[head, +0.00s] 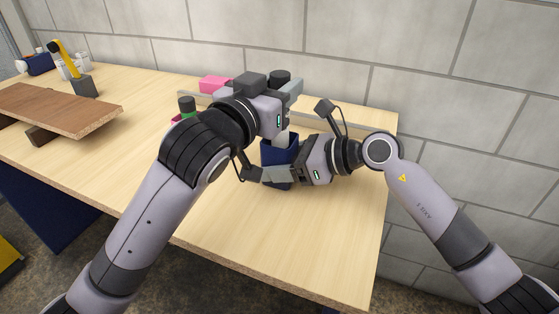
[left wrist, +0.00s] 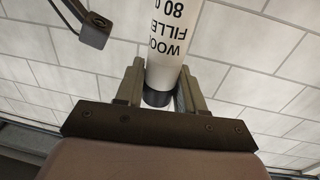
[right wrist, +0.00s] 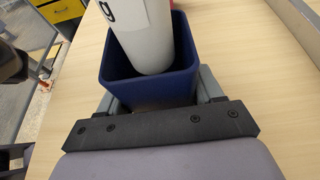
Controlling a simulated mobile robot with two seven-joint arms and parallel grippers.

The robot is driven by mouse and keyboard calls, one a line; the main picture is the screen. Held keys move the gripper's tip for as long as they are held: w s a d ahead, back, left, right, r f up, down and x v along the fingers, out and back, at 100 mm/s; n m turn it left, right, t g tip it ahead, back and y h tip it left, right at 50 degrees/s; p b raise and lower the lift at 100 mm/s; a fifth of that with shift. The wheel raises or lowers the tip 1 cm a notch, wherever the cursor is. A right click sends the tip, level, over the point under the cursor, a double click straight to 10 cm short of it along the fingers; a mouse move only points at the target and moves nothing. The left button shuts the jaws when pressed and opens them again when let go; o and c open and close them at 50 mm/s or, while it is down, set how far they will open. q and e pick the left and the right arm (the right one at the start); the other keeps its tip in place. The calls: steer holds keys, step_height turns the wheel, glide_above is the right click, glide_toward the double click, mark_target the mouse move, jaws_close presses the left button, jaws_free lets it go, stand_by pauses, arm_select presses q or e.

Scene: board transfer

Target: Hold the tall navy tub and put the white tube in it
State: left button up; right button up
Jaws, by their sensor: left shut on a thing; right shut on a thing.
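The white tube (left wrist: 168,62) has dark lettering and a black end, which sits between the fingers of my left gripper (left wrist: 158,92). My left gripper is shut on it. In the head view only a small white piece of the tube (head: 282,136) shows above the tall navy tub (head: 278,153). The tub stands upright, with my right gripper (right wrist: 158,100) shut on its wall. In the right wrist view the tube (right wrist: 152,42) slants over the open mouth of the tub (right wrist: 150,92). Its free end appears at the opening; I cannot tell how deep it is.
A pink block (head: 215,84) and a dark cylinder (head: 280,76) stand behind my left gripper. A brown board (head: 62,106) lies raised at the left, near a grey and yellow tool (head: 83,86). A block wall closes the back. The table's front is clear.

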arm_select(q)
steer(key=shift+f, duration=0.1)
steer(key=o, duration=1.2)
steer(key=shift+s, duration=0.1)
steer(key=v, duration=1.2)
arm_select(e)
steer(key=o, duration=1.1)
